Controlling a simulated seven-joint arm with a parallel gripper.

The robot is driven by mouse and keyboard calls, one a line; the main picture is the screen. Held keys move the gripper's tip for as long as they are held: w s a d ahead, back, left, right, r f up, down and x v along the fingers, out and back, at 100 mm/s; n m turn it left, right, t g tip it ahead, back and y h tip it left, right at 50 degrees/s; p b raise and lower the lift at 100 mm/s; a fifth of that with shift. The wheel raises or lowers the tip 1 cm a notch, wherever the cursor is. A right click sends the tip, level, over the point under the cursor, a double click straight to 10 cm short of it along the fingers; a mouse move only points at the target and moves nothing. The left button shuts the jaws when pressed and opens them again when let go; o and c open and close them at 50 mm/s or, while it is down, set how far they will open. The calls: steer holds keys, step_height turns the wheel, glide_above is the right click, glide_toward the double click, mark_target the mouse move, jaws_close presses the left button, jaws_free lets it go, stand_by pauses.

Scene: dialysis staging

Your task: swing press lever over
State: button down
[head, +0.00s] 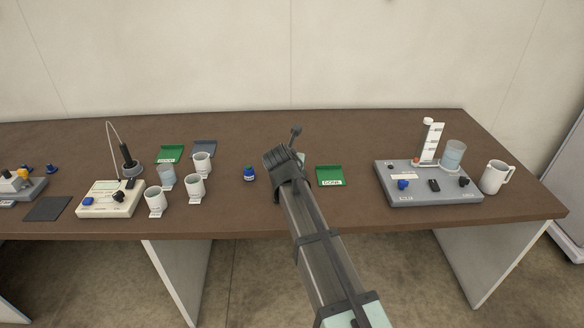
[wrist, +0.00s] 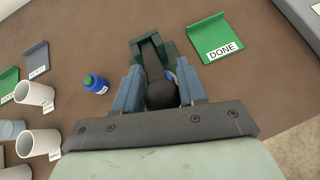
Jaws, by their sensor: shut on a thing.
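The press lever (wrist: 150,52) is a dark bar with a round black knob (wrist: 161,95), seen from above in the wrist view. It lies between the two blue-grey fingers of my gripper (wrist: 161,76), which is shut on it. A green part of the press (wrist: 136,47) shows around the bar just past the fingertips. In the head view my gripper (head: 284,160) is over the middle of the table, and a dark rod with a ball end (head: 295,131) sticks up behind it. Most of the press is hidden by my gripper and arm.
Several white cups (head: 196,188) stand further left. A grey device (head: 430,192) and a white mug (head: 495,177) are at the right. The table behind is clear.

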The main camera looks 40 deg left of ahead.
steer(key=w+a+r+g+h, duration=0.1)
steer(key=w+r+g, duration=0.1)
steer(key=w+a+r+g+h, duration=0.1)
steer(key=w+a+r+h, duration=0.1)
steer(key=shift+w+a+g+h, duration=0.2)
steer(key=shift+a+g+h, duration=0.1)
steer(key=shift+g, duration=0.1)
steer(key=shift+w+a+r+n+g+h, duration=0.3)
steer(key=shift+w+a+r+g+h, duration=0.1)
steer(key=shift+w+a+g+h, duration=0.6)
steer(key=shift+g+h, duration=0.1)
steer(key=shift+g, duration=0.1)
steer(key=c, duration=0.8)
jaws_free()
steer(key=shift+o, duration=0.2)
steer(key=shift+s+a+r, duration=0.1)
steer(key=v, duration=1.3)
steer(key=shift+r, duration=0.3)
